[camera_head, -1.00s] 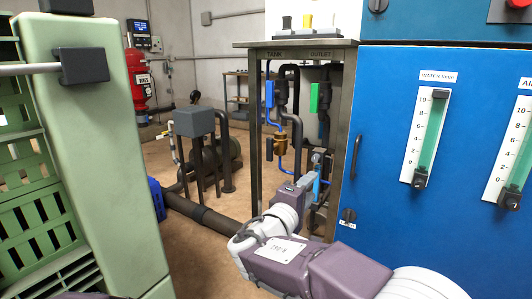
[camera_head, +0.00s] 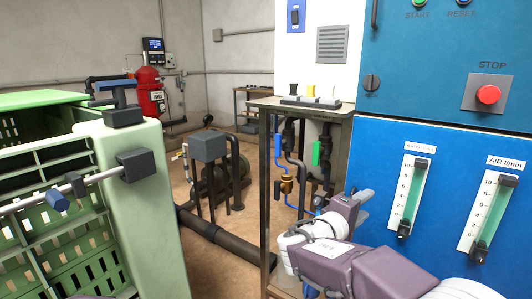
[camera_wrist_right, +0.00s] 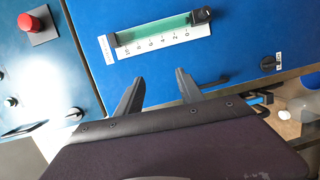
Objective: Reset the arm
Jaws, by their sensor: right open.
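My right arm comes in from the bottom right of the head view. Its gripper (camera_head: 360,200) is in front of the blue cabinet's left edge, beside the open pipe stand, and looks small and partly hidden by the wrist. In the right wrist view the two dark fingers (camera_wrist_right: 160,82) are spread apart with nothing between them. The blue cabinet panel lies beyond the fingertips. My left gripper is not seen in either view.
The blue cabinet (camera_head: 345,165) carries a water gauge (camera_head: 413,195), an air gauge (camera_head: 490,215) and a red stop button (camera_head: 488,94). A pipe stand (camera_head: 265,170) is left of it. A green slatted frame (camera_head: 140,200) fills the left. Floor shows between them.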

